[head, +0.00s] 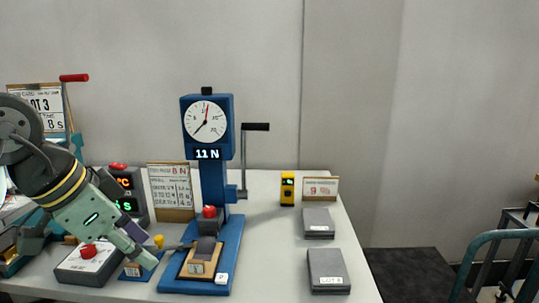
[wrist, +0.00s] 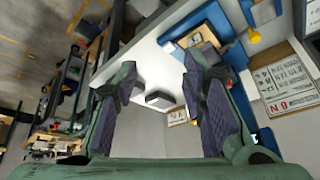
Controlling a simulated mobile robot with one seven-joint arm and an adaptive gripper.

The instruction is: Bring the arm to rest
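My arm enters the head view from the left. My gripper (head: 142,248) is in front of the left part of the table, left of the blue force stand (head: 214,178). In the wrist view my gripper (wrist: 156,80) has its two green fingers with purple pads spread wide apart. Nothing is between the pads. A wooden block (head: 200,262) with a dark grey piece in it sits on the stand's blue base, right of my fingertips. It also shows beyond the right finger in the wrist view (wrist: 201,38). I cannot tell whether a fingertip touches anything.
The white table (head: 270,262) holds two grey boxes (head: 328,270) (head: 318,223), a yellow device (head: 287,189) and a small sign (head: 320,188). A grey box with a red button (head: 88,252) stands below my gripper. A printed board (head: 170,188) stands behind. The table's middle right is clear.

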